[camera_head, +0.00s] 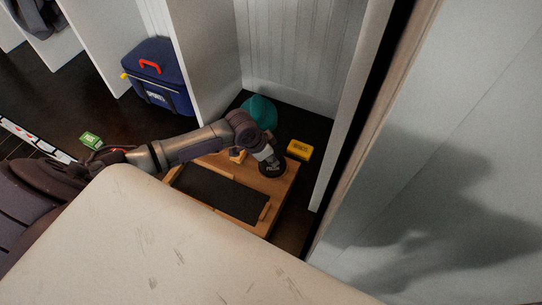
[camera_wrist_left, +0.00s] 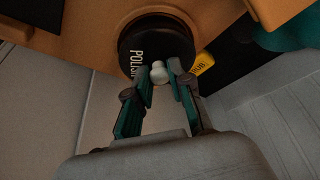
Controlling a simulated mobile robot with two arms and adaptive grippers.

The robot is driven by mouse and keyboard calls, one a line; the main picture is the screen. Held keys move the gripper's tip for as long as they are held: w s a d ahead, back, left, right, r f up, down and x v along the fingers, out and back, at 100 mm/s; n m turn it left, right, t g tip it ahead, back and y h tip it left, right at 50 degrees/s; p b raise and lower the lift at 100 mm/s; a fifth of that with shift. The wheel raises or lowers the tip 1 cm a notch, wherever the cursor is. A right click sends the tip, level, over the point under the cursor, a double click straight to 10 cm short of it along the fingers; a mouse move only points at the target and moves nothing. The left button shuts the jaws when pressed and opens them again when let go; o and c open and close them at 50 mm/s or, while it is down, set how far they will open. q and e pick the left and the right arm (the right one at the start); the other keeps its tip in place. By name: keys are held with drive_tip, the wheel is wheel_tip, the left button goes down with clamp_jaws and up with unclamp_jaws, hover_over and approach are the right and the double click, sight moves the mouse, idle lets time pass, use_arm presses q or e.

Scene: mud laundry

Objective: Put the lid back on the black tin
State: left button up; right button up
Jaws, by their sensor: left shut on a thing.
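The black tin (camera_head: 272,170), with pale lettering on it, stands on the wooden box at its far right corner. In the left wrist view the black round shape with the word POLISH (camera_wrist_left: 138,62) lies just beyond my fingers. My left gripper (camera_head: 266,155) reaches down over the tin. In the wrist view my left gripper (camera_wrist_left: 160,71) is shut on a small pale knob (camera_wrist_left: 158,75), which appears to be the lid's. The lid's edge cannot be told from the tin, so I cannot tell whether it is seated. My right gripper is not in view.
The wooden box (camera_head: 283,192) has a dark panel on top. A yellow box (camera_head: 299,150) lies right of the tin, and a teal item (camera_head: 260,110) behind. A blue bag (camera_head: 158,76) stands back left, a green box (camera_head: 91,140) at left. White partitions close in the right.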

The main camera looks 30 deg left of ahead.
use_arm(q)
drive_tip(key=o, duration=0.9)
drive_tip(key=shift+o, duration=0.3)
drive_tip(key=o, duration=0.4)
drive_tip(key=shift+o, duration=0.2)
drive_tip(key=shift+r, duration=0.1)
wheel_tip(320, 180, up, 7)
drive_tip(key=p, duration=0.8)
